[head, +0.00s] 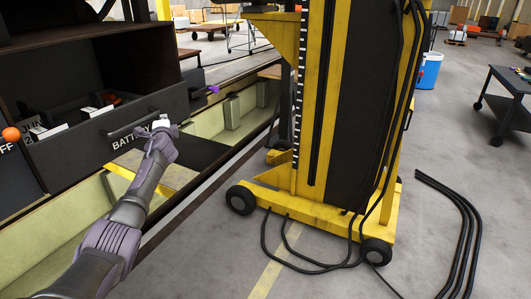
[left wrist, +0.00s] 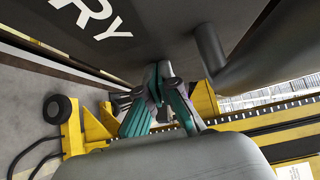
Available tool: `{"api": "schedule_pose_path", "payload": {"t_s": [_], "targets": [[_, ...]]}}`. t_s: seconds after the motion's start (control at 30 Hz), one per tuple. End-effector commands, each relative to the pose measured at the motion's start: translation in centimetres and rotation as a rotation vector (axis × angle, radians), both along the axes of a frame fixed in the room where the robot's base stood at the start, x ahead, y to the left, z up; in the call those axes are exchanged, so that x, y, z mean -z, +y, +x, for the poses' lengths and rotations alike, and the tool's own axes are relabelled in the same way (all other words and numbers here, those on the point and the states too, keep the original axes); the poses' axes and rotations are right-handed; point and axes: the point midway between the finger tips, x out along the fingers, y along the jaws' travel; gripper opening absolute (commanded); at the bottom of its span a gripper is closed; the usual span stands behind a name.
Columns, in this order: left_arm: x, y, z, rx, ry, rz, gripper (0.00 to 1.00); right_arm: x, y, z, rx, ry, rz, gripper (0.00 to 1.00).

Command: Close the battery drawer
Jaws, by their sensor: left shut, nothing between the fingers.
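The battery drawer (head: 88,150) is a dark box at the left of the head view, standing out from its dark cabinet. Its front carries white lettering and a bar handle (head: 132,126). My left gripper (head: 161,124) is in front of the drawer's front, near the handle's right end. In the left wrist view its fingers (left wrist: 163,72) are shut with nothing between them, close to the dark drawer front (left wrist: 150,35) and beside the handle (left wrist: 209,50). I cannot tell whether the fingertips touch the front. My right gripper is out of view.
An orange knob (head: 11,134) is left of the drawer and a purple knob (head: 213,89) right of it. A yellow wheeled lifting column (head: 320,207) stands to the right, with black cables (head: 300,262) on the floor. Open floor lies further right, before a dark cart (head: 513,80).

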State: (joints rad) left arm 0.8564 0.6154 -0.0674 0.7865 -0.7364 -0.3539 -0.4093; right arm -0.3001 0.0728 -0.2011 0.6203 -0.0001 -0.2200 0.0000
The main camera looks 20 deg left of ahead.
Motion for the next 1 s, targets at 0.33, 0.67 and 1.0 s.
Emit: {"api": "schedule_pose_path", "payload": {"t_s": [0.33, 0.67, 1.0], "targets": [[-0.12, 0.95, 0.02, -0.002, -0.001, 0.002, 0.0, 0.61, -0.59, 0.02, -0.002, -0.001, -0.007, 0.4], [-0.41, 1.18, -0.09, -0.005, -0.004, 0.003, 0.0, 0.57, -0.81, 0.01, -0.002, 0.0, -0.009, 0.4], [-0.52, 1.22, -0.14, -0.007, -0.005, 0.004, 0.0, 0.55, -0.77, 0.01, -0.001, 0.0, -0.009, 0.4]]}}
